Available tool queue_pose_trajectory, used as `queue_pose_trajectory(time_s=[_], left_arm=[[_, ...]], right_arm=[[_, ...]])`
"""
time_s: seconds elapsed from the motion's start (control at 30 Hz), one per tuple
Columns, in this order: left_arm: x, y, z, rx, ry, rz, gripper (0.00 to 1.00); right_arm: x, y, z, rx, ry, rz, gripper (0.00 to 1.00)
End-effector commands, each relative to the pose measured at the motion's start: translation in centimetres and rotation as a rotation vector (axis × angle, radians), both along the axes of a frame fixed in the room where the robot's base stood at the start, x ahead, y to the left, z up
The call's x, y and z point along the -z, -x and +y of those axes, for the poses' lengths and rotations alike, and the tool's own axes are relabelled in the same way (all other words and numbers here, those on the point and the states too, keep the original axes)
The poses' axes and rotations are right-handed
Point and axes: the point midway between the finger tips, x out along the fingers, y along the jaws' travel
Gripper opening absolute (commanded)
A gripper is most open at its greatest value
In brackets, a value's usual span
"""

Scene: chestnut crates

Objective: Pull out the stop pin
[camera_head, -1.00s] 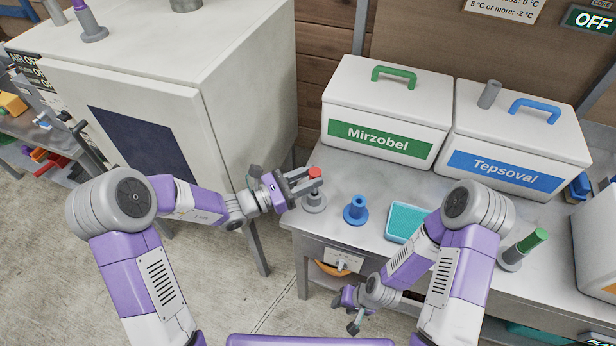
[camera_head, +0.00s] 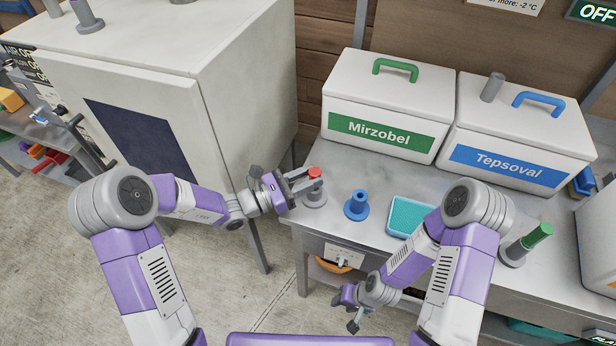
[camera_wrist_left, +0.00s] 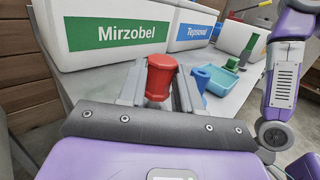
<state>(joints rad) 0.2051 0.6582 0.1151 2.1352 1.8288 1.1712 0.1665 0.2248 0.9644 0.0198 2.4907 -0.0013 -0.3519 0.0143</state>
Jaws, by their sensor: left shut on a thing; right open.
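A red-topped pin (camera_head: 315,173) stands in a grey round base (camera_head: 314,196) at the left end of the metal bench. My left gripper (camera_head: 308,180) is shut on the red top, which also shows between the fingers in the left wrist view (camera_wrist_left: 161,78). How deep the pin sits in its base is hidden by the fingers. My right gripper (camera_head: 354,318) is open and low in front of the bench, apart from the things on it.
A blue peg (camera_head: 356,206) and a teal tray (camera_head: 408,217) stand right of the pin. A green-topped peg (camera_head: 537,236) is farther right. White crates labelled Mirzobel (camera_head: 390,98) and Tepsoval (camera_head: 519,123) stand behind. A grey cabinet (camera_head: 235,110) is at left.

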Motion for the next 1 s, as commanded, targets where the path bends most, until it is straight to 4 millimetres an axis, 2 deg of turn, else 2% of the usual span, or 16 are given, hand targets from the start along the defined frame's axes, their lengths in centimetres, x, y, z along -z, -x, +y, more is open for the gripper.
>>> queue_pose_trajectory(time_s=[0.9, 0.93, 1.0], left_arm=[[2.3, 0.0, 0.0, 0.0, 0.0, -0.001, 0.0], [2.3, 0.0, 0.0, 0.0, 0.0, -0.001, 0.35], [2.2, 0.0, 0.0, 0.0, 0.0, -0.001, 0.46]], right_arm=[[1.8, 0.0, 0.0, 0.0, 0.0, 0.0, 0.43], [1.8, 0.0, 0.0, 0.0, 0.0, 0.0, 0.43], [1.7, 0.0, 0.0, 0.0, 0.0, 0.0, 0.43]])
